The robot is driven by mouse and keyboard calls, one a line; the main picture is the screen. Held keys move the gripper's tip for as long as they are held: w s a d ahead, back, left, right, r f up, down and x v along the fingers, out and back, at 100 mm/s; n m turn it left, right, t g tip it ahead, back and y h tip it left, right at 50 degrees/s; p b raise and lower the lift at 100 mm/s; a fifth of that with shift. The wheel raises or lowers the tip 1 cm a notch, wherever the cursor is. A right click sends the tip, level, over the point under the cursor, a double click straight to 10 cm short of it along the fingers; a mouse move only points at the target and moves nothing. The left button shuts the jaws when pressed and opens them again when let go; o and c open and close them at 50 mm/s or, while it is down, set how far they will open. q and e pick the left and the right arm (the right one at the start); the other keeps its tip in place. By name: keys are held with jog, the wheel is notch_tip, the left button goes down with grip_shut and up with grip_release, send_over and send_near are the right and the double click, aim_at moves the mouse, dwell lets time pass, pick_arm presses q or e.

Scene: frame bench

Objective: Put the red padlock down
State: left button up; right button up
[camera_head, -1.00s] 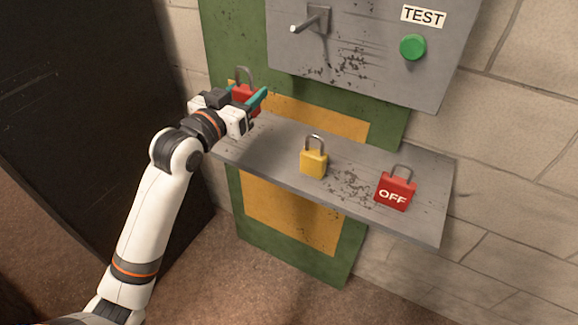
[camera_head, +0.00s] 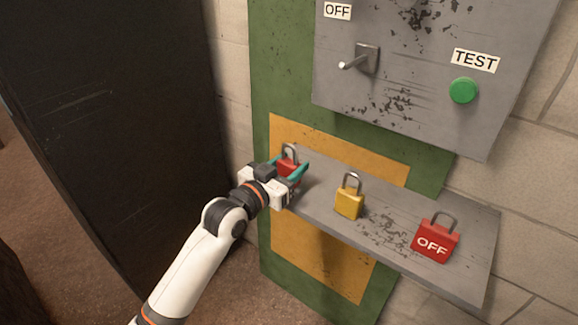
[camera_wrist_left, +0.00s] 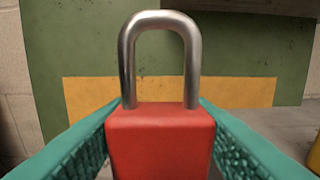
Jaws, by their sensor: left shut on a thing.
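A red padlock (camera_head: 288,167) with a steel shackle is between the teal fingers of my left gripper (camera_head: 293,172), over the left end of the grey shelf (camera_head: 320,205). The left wrist view shows this padlock (camera_wrist_left: 160,140) upright, with the fingers against its two sides and its shackle (camera_wrist_left: 160,20) standing closed above. I cannot tell whether its base touches the shelf, because the gripper hides it. A second red padlock (camera_head: 436,240), marked OFF, stands at the right end of the shelf. My right gripper does not show.
A yellow padlock (camera_head: 349,200) stands mid-shelf. Above hangs a grey panel (camera_head: 420,90) with a lever (camera_head: 362,60), a green button (camera_head: 463,91) and OFF and TEST labels. A dark cabinet (camera_head: 110,120) stands at the left. Shelf room lies between the padlocks.

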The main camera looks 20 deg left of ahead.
pick_arm(q)
jog(key=shift+f, duration=0.1)
jog(key=o, duration=1.1)
